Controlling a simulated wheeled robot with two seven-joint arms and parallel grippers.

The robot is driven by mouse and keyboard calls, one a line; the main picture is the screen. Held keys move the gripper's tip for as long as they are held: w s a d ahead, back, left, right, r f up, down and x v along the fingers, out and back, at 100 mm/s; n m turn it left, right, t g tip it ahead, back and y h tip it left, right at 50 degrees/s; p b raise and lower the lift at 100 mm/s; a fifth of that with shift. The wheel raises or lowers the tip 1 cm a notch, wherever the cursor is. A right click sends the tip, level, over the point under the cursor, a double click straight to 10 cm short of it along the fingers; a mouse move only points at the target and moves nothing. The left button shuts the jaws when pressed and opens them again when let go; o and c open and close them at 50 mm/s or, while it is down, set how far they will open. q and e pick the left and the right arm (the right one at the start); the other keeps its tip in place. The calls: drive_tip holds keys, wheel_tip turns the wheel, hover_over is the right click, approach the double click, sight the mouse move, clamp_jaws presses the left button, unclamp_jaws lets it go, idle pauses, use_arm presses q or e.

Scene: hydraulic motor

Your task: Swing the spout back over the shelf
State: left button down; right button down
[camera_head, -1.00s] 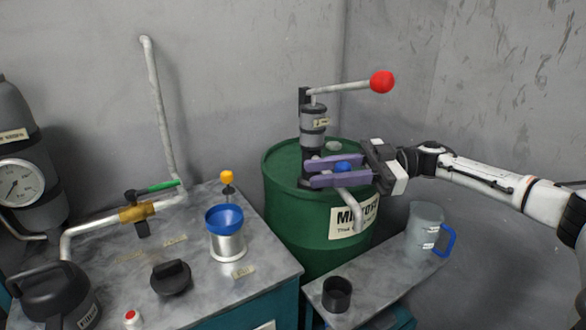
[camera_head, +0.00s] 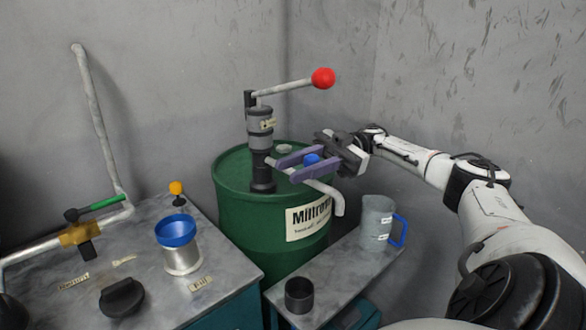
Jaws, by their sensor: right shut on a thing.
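The spout (camera_head: 338,200) is a pale grey bent pipe on the pump (camera_head: 261,150), which stands on top of the green drum (camera_head: 255,220). A blue knob (camera_head: 311,159) sits on the spout. My right gripper (camera_head: 286,170) reaches in from the right, its two purple fingers shut around the spout at the blue knob. The spout's open end points down just past the drum's right side, near the back edge of the grey shelf (camera_head: 335,270); I cannot tell whether it is fully above it. My left gripper is not in view.
A clear jug with a blue handle (camera_head: 377,222) and a black cup (camera_head: 299,295) stand on the shelf. The pump lever with a red ball (camera_head: 322,78) sticks out above my gripper. A bench at left holds a blue funnel (camera_head: 174,230) on a metal can and a green-handled valve (camera_head: 105,203).

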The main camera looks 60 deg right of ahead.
drive_tip(key=c, duration=1.4)
unclamp_jaws()
wheel_tip(320, 180, up, 10)
drive_tip(key=shift+f+p, duration=0.1)
drive_tip(key=shift+p, duration=0.2)
drive_tip(key=shift+c, duration=0.2)
